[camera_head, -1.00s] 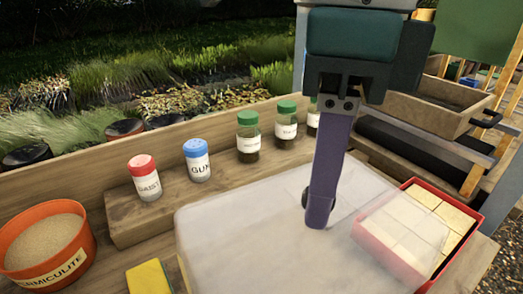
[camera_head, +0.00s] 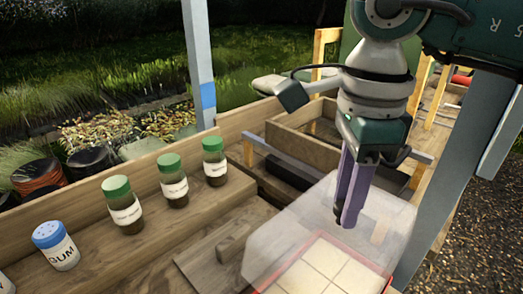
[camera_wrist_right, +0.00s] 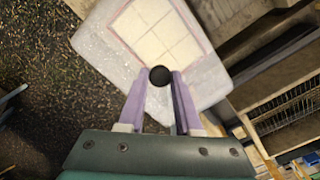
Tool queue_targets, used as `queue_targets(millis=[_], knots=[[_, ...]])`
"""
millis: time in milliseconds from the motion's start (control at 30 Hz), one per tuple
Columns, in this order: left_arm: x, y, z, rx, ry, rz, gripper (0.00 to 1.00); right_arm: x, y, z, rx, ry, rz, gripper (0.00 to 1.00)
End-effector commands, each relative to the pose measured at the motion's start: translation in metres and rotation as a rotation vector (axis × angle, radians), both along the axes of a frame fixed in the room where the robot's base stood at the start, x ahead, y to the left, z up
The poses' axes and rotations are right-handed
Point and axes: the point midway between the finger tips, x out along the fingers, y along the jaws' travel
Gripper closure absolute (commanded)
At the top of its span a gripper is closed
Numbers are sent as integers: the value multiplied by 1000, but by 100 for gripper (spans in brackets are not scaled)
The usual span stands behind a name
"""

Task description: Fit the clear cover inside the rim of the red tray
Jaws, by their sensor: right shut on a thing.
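The clear cover (camera_head: 290,225) is a cloudy, see-through sheet with rounded corners. My right gripper (camera_head: 350,218) points down with its purple fingers shut on the cover's dark knob, which shows in the right wrist view (camera_wrist_right: 160,76). The red tray (camera_head: 389,283) is at the bottom of the head view, full of pale square blocks (camera_head: 328,272). The cover overlaps the tray, and its far part reaches past the tray's back edge. The tray and blocks show through the cover. I cannot tell the gap between cover and rim. My left gripper is out of view.
Green-capped jars (camera_head: 173,182) and a blue-capped shaker (camera_head: 56,246) stand on the wooden ledge to the left. A wooden box (camera_head: 300,140) lies behind the cover. A grey post (camera_head: 440,170) stands close on the right. Bare bench lies left of the cover.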

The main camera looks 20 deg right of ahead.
Motion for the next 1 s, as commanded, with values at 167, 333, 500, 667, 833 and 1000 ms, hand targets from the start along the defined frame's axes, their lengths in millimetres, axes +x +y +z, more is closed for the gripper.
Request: queue_targets(millis=[167, 333, 500, 667, 833, 1000], knots=[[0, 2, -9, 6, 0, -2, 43, 0, 0, -11, 1, 0, 0, 100], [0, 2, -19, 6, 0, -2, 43, 0, 1, -24, 1, 1, -1, 100], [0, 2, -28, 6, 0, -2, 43, 0, 1, -37, 1, 1, -1, 100], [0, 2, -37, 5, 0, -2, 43, 0, 0, -50, 0, 1, -1, 100], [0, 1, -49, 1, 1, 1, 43, 0, 0, -64, 0, 0, 0, 100], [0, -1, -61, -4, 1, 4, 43, 0, 0, -76, 1, 0, -1, 100]])
